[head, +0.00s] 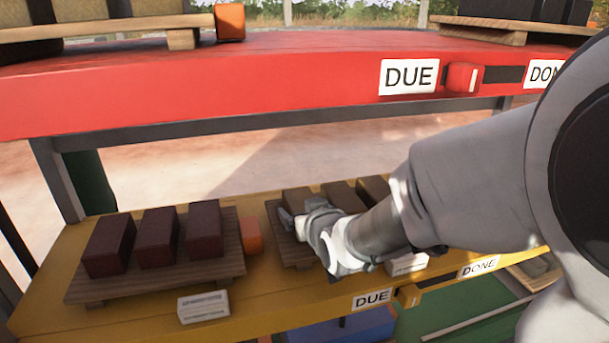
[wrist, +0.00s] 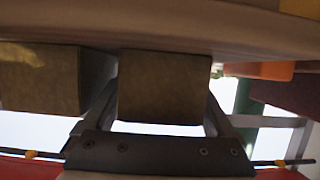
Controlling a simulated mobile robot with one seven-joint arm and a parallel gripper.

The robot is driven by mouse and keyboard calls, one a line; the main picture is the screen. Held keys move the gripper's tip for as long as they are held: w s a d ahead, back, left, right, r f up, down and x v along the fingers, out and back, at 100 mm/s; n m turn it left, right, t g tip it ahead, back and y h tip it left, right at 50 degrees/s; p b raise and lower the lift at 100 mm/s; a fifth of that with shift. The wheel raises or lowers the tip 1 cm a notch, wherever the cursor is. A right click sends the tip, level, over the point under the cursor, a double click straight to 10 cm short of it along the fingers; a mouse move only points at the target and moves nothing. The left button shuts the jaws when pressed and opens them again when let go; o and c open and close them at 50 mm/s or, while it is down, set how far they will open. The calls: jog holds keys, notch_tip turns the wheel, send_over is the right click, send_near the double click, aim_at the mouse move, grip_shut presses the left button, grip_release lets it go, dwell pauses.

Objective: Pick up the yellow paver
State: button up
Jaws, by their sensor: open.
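The yellow pavers look dull olive-brown and stand on the right pallet (head: 285,252) of the yellow shelf in the head view. The leftmost one (head: 297,199) is partly hidden behind my gripper (head: 291,222); a middle one (head: 343,196) and a right one (head: 374,188) show beside it. In the wrist view, one yellow paver (wrist: 165,88) appears between the two fingers of my open gripper (wrist: 163,75), with a finger along each side. I cannot tell whether the fingers touch it. Another yellow paver (wrist: 38,80) is to its left.
Three dark red pavers (head: 156,237) stand on the left pallet (head: 215,265). An orange block (head: 250,236) sits between the pallets, close to my gripper. The red shelf (head: 250,80) spans above. A white label block (head: 203,307) stands at the front.

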grip_shut()
jog(key=shift+r, duration=0.15)
dwell(0.4)
